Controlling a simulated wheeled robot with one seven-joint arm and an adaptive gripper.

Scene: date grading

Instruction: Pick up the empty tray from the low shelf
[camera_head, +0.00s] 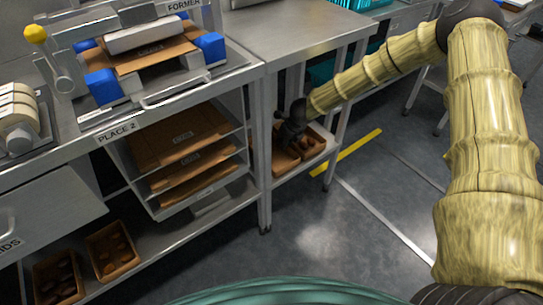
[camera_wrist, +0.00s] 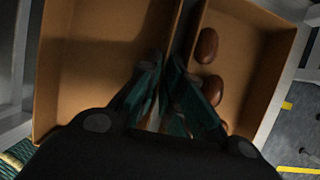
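The empty tray (camera_head: 283,163) is a brown open box on the low shelf under the right-hand table. In the wrist view its bare floor (camera_wrist: 95,65) fills the left side. A second brown tray (camera_wrist: 250,65) with several dates (camera_wrist: 207,45) stands close beside it on the right. My gripper (camera_wrist: 167,60) reaches down at the walls between the two trays. Its fingertips are close together and it appears shut on the empty tray's near-side wall. In the head view my gripper (camera_head: 291,138) partly hides the trays.
Table legs (camera_head: 264,190) stand left of the low shelf (camera_head: 300,168), with the tabletop (camera_head: 290,40) above. A rack of brown cardboard sheets (camera_head: 185,150) is to the left. Trays of dates (camera_head: 112,250) sit on the lower left shelf. The floor (camera_head: 350,240) at right is clear.

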